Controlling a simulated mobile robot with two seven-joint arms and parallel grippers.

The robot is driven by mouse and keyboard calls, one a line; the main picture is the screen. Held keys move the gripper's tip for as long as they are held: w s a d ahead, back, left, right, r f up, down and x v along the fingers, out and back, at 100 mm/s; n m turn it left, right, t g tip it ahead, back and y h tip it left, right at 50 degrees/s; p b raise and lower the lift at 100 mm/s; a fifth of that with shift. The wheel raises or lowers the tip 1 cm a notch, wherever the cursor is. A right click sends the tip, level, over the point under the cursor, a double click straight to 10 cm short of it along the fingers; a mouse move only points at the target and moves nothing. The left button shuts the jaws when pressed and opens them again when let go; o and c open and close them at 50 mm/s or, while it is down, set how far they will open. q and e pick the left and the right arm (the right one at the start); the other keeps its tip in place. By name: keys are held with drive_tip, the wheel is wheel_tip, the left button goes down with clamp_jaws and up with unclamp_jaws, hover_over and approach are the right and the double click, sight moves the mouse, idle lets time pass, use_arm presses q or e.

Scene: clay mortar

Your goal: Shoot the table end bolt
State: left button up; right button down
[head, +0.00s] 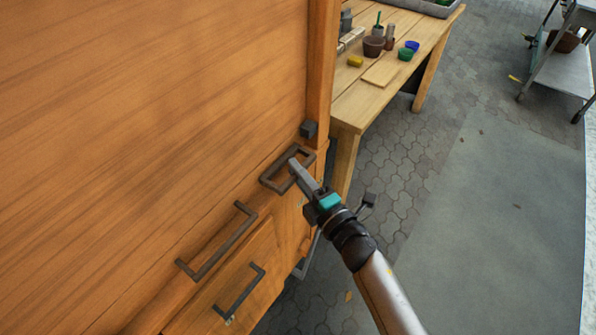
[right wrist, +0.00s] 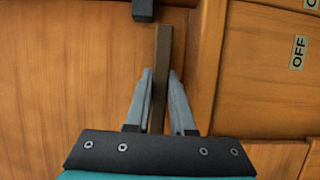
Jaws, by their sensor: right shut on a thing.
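A dark metal bolt handle (head: 270,181), a flat rectangular loop, sits at the front edge of the wooden cabinet near its right corner. A small dark block (head: 308,128) stands just beyond it by the corner post; a dark block also shows at the top of the right wrist view (right wrist: 143,8). My right gripper (head: 295,166) reaches in from the lower right and is shut on the handle. In the right wrist view the dark bar (right wrist: 162,60) runs between the two grey fingers (right wrist: 159,100). The fingers hide part of the loop. My left gripper is out of view.
Two more dark handles, a long one (head: 218,243) and a shorter one (head: 240,292), are on the cabinet's front. A wooden table (head: 428,40) with pots stands behind. A metal cart (head: 566,70) is at far right. Paved floor on the right is open.

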sight(314, 160)
idle(0.5)
drive_tip(key=w+d, duration=0.2)
drive_tip(key=w, duration=0.1)
drive_tip(key=shift+w+d+b, duration=0.3)
drive_tip(key=shift+d, duration=0.05)
drive_tip(key=shift+w+d, duration=0.25)
drive_tip(key=shift+w, duration=0.05)
drive_tip(key=c, duration=0.8)
unclamp_jaws()
drive_tip(key=shift+o, duration=0.2)
drive_tip(key=p+v, duration=0.1)
drive_tip(key=v, duration=1.4)
drive_tip(key=shift+d, duration=0.1)
